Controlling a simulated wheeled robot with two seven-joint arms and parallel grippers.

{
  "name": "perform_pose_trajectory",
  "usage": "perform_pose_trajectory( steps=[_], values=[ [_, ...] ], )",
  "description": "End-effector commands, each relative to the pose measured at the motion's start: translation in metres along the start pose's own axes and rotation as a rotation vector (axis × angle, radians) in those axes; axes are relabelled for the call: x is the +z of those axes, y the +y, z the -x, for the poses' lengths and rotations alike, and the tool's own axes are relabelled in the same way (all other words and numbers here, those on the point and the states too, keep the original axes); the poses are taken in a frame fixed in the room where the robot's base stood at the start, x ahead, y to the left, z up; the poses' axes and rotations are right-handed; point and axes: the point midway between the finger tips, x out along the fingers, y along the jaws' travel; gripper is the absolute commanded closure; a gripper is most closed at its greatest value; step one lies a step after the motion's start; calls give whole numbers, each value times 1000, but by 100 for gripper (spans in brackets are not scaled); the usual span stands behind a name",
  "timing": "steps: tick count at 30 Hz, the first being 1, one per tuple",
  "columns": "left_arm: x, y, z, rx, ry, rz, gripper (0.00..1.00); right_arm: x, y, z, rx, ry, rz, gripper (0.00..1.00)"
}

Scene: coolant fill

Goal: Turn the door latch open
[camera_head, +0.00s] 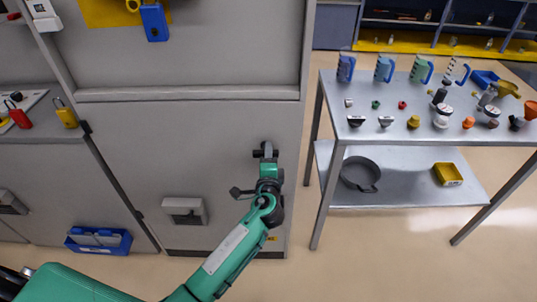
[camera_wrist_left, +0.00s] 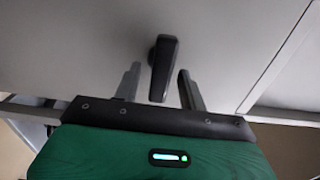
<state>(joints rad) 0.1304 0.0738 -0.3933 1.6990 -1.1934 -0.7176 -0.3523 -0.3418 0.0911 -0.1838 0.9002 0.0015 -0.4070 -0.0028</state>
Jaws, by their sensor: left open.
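The door latch is a black handle (camera_wrist_left: 162,68) on a light grey panel, seen in the left wrist view. It lies between the two fingers of my left gripper (camera_wrist_left: 158,88), which are apart with a gap on each side of it. In the head view my left gripper (camera_head: 266,156) is up against the lower grey cabinet door (camera_head: 150,150) near its right edge. There the gripper and wrist hide most of the latch. My right gripper is not in either view.
A metal table (camera_head: 440,140) stands to the right with jugs, funnels and caps on top. A black pan (camera_head: 360,174) and a yellow tray (camera_head: 447,174) are on its lower shelf. A blue bin (camera_head: 98,241) sits at the cabinet's lower left. Open floor lies between cabinet and table.

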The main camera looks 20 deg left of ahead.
Motion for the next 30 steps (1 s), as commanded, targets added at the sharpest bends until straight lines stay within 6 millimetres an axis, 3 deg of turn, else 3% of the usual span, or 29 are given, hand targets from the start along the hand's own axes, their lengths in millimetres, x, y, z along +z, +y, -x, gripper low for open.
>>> perform_pose_trajectory(
  steps=[11, 16, 22, 30],
  values=[
    [0, 3, 80, 4, 1, 3, 58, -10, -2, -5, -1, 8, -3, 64],
    [0, 3, 109, 3, 2, 1, 58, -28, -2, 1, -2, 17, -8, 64],
    [0, 2, 126, 3, 0, 0, 58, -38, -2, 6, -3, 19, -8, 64],
    [0, 1, 128, 1, 0, 0, 58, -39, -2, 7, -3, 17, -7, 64]
  ],
)
